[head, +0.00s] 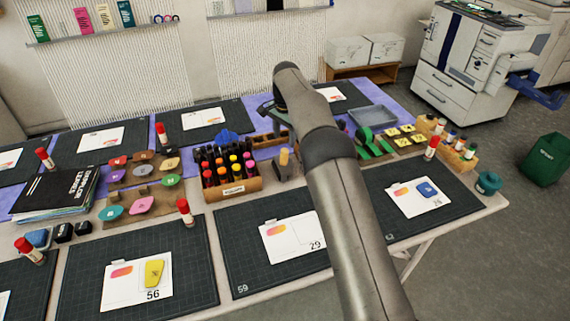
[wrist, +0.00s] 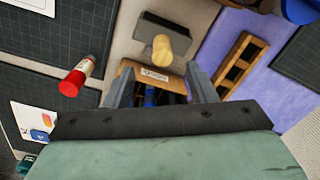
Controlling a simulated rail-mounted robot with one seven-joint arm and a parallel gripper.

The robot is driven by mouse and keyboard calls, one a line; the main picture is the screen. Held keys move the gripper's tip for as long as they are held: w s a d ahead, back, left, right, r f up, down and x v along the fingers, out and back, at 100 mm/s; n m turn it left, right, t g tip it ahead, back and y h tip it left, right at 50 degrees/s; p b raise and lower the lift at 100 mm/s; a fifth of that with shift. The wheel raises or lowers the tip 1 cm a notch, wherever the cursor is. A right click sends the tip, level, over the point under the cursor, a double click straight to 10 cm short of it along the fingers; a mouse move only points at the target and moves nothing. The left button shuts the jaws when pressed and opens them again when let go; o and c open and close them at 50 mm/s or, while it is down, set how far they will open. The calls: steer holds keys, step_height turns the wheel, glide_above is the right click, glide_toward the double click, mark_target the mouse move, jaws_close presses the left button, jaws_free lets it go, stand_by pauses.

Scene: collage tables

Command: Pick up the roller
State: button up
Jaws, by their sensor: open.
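The roller shows as an upright, pale wooden handle (head: 284,157) on a dark grey block-like stand (head: 283,175), right of the marker box in the head view. In the wrist view the handle (wrist: 166,47) points up toward the camera, above the stand (wrist: 150,25). The roller's lower part is hidden. My gripper (wrist: 159,80) is open and empty, its two fingers wide apart. The handle appears just beyond the fingertips in the picture, between their lines and not touching them. My arm hides most of the gripper in the head view.
A wooden marker box (head: 232,188) stands close beside the roller; its labelled end (wrist: 155,75) shows between my fingers. A wooden slotted tray (wrist: 240,62) lies right.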

mark_target(285, 150)
step_height(285, 150, down, 4)
steer(key=shift+w+f, duration=0.1)
steer(key=shift+f, duration=0.1)
steer(key=shift+w+f+p, duration=0.25)
steer(key=shift+f+p, duration=0.3)
steer(key=shift+f, duration=0.75)
steer(key=shift+w+f+p, duration=0.2)
steer(key=shift+f+p, duration=0.3)
steer(key=shift+f, duration=0.8)
steer(key=c, duration=1.1)
